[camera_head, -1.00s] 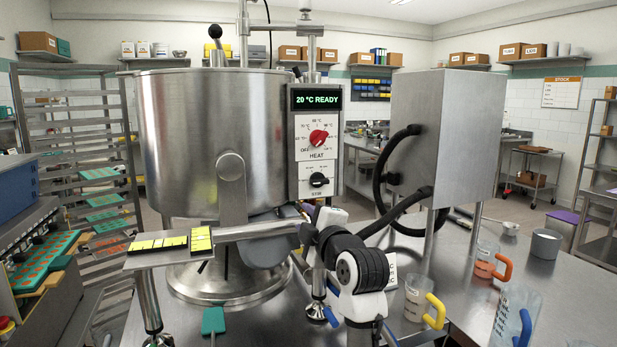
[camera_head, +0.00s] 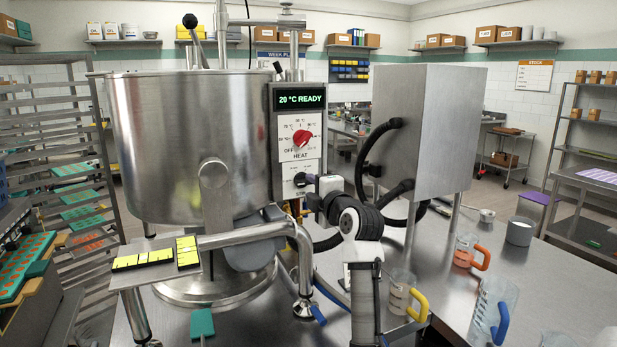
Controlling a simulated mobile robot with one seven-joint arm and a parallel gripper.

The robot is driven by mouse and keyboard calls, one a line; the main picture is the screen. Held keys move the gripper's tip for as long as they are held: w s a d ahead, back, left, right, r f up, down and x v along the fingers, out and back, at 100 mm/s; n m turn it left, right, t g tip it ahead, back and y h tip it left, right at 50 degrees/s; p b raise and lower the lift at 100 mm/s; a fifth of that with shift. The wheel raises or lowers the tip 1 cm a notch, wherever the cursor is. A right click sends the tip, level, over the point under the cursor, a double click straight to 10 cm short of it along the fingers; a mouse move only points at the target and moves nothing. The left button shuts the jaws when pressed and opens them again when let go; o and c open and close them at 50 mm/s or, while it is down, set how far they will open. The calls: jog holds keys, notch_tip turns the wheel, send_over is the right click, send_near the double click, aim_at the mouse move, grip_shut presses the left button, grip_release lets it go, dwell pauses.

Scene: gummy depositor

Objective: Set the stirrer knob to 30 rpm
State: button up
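The stirrer knob (camera_head: 299,180) is the small black knob on the lower white plate of the kettle's control panel. My gripper (camera_head: 310,182) is at that plate, right beside the knob in the picture. My gripper and wrist cover the right part of the plate, so its scale and the knob's setting cannot be read. Whether the fingers touch the knob, and how wide they are, is too small to tell. The red heat knob (camera_head: 302,138) sits above, under the display (camera_head: 301,98) reading "20 °C READY".
The steel kettle (camera_head: 190,150) stands left of the panel. A steel box (camera_head: 430,130) with black hoses stands to the right. Jugs with yellow (camera_head: 418,306), orange (camera_head: 480,259) and blue (camera_head: 500,325) handles stand on the steel table at right. A pipe (camera_head: 235,239) runs below the panel.

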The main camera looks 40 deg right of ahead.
aim_at(303, 181)
jog(key=shift+p+x, duration=0.4)
jog(key=shift+x, duration=1.05)
jog(key=shift+c, duration=0.3)
grip_shut()
